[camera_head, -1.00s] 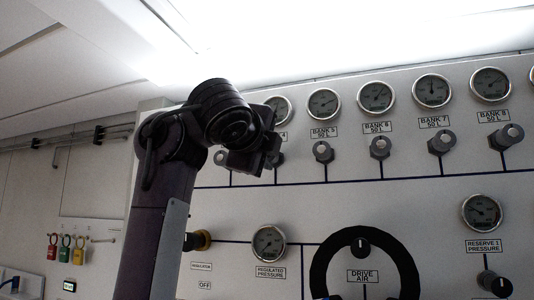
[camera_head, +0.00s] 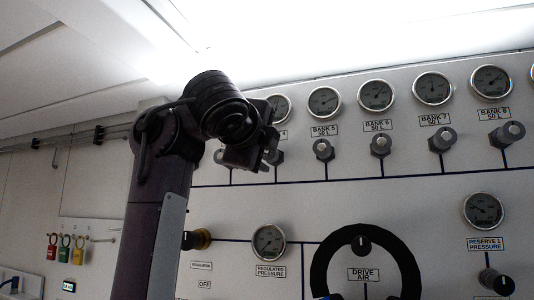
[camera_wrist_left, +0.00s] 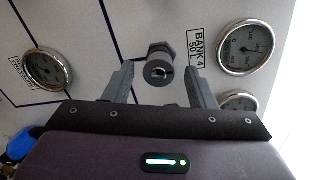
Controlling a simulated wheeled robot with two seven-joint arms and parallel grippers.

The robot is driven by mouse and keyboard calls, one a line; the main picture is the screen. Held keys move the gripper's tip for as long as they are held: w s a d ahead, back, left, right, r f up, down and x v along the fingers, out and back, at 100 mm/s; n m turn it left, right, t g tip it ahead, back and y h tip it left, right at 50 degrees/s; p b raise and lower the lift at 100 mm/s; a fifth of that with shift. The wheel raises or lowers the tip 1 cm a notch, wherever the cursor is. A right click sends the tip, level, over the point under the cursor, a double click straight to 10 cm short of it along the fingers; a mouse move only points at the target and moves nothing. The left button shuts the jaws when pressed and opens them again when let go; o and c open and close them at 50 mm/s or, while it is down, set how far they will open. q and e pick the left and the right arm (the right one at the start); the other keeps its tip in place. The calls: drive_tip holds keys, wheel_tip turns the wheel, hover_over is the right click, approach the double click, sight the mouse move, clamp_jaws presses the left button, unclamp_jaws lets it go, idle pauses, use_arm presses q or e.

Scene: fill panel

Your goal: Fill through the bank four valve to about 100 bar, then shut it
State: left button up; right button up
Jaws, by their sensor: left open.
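My left gripper (camera_head: 249,158) is in front of the upper left of the panel in the head view. It covers part of the bank four label. In the left wrist view my left gripper (camera_wrist_left: 160,85) is open, its two fingers apart with the bank four valve (camera_wrist_left: 158,70) showing between and beyond them. The fingers do not visibly grip the valve. The valve knob shows partly beside the gripper in the head view (camera_head: 277,157). The bank four gauge (camera_wrist_left: 245,47) has a pale dial; its reading is too small to tell. My right gripper is not in view.
Bank 5 (camera_head: 323,149), bank 6 (camera_head: 381,144) and further valves stick out in a row to the right, with gauges above. The regulated pressure gauge (camera_head: 269,242) and the large black drive air ring (camera_head: 323,262) are lower. Coloured padlock tags (camera_head: 65,247) hang at left.

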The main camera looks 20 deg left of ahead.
use_arm(q)
drive_tip(key=s+b, duration=0.3)
drive_tip(key=s, duration=0.3)
drive_tip(key=shift+s+r+b, duration=0.15)
drive_tip(key=shift+s+b, duration=0.2)
drive_tip(key=shift+s, duration=0.05)
idle(1.6)
